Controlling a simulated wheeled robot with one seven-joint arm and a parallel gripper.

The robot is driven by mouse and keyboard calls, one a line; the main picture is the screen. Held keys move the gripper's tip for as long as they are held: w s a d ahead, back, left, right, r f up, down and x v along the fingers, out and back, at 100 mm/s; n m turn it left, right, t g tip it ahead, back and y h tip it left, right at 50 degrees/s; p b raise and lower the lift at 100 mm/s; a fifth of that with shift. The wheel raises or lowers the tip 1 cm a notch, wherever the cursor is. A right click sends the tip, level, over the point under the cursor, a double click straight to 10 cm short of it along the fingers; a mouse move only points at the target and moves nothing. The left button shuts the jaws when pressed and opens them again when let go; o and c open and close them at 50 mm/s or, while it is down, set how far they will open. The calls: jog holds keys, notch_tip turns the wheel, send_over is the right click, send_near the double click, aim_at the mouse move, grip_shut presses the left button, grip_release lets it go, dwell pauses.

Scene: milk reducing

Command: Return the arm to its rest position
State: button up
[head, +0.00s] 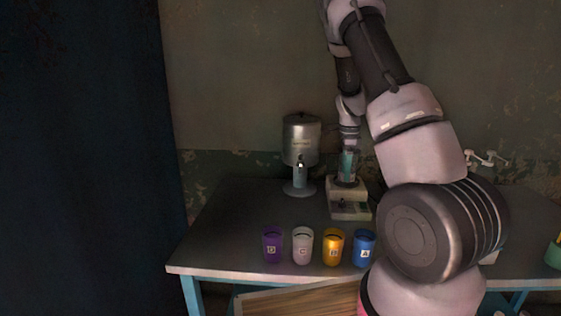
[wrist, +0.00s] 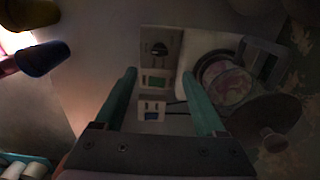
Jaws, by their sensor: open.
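My gripper (head: 348,168) points down over a pale appliance (head: 349,199) at the back of the table; its teal fingers show in the head view. In the wrist view my gripper (wrist: 159,74) is open, with nothing visible between its fingers. My arm reaches from the right, up and then down to the appliance.
A metal dispenser (head: 301,141) stands left of the appliance. Purple (head: 272,247), white (head: 302,247), yellow (head: 333,248) and blue (head: 364,249) cups line the front of the table (head: 225,225). White taps (head: 485,158) are at the back right. The table's left side is clear.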

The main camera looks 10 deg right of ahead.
jog(key=s+a+r+n+t+y, duration=0.15)
jog(key=s+a+r+n, duration=0.3)
jog(key=r, duration=0.55)
jog(key=s+a+r+n+t+y, duration=0.15)
jog(key=s+a+r+n, duration=0.35)
jog(key=r, duration=0.6)
jog(key=s+a+r+n+t, duration=0.2)
jog(key=s+a+r+n, duration=0.1)
jog(key=s, duration=0.6)
jog(key=s+a+r+n+t+h, duration=0.1)
jog(key=s+a+r+n+t, duration=0.1)
jog(key=s+r+n, duration=0.3)
jog(key=s+a, duration=0.1)
jog(key=s, duration=0.3)
